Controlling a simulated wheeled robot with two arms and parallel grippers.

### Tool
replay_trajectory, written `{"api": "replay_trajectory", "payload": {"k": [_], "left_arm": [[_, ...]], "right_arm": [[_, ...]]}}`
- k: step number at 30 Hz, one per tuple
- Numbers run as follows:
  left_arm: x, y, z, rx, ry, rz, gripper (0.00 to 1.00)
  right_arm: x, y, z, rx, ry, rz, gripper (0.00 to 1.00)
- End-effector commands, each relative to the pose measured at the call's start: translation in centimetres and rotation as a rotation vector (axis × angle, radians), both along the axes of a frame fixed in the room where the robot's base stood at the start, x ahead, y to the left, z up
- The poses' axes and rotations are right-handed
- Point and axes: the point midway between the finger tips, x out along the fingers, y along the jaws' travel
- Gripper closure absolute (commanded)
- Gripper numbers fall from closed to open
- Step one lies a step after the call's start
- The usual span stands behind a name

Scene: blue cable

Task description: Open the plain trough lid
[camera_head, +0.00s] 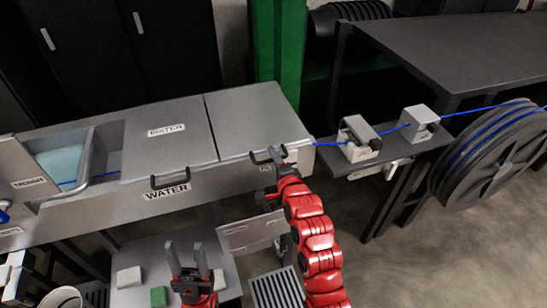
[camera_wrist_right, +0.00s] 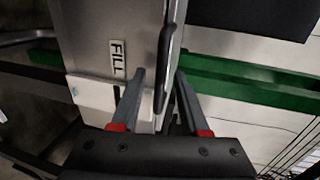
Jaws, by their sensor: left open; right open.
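The plain trough lid (camera_head: 255,115) is a bare grey metal plate at the right end of the trough (camera_head: 110,205). In the right wrist view the open fingers (camera_wrist_right: 161,75) stand on either side of the dark handle bar (camera_wrist_right: 170,55); contact cannot be told. My left gripper (camera_head: 187,262) is open and empty, low in front of the trough, fingers pointing up.
The trough's left section is open, showing a pale blue basin (camera_head: 65,160). A shelf with two clamp blocks (camera_head: 360,140) carries the blue cable (camera_head: 390,131) towards a large reel (camera_head: 485,150). A green post (camera_head: 277,45) stands behind the lid. A low table (camera_head: 150,260) holds small blocks.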

Motion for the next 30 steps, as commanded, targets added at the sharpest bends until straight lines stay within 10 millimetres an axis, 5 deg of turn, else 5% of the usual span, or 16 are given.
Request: {"api": "replay_trajectory", "payload": {"k": [8, 16, 30], "left_arm": [[0.0, 0.0, 0.01, 0.0, 0.0, 0.0, 0.5], [0.0, 0.0, 0.01, 0.0, 0.0, 0.0, 0.5], [0.0, 0.0, 0.01, 0.0, 0.0, 0.0, 0.5]], "right_arm": [[0.09, 0.04, -0.06, 0.001, 0.001, 0.0, 0.55], [0.08, 0.04, -0.05, 0.0, 0.001, 0.0, 1.0], [0.08, 0.04, -0.08, 0.0, 0.001, 0.0, 1.0]]}}
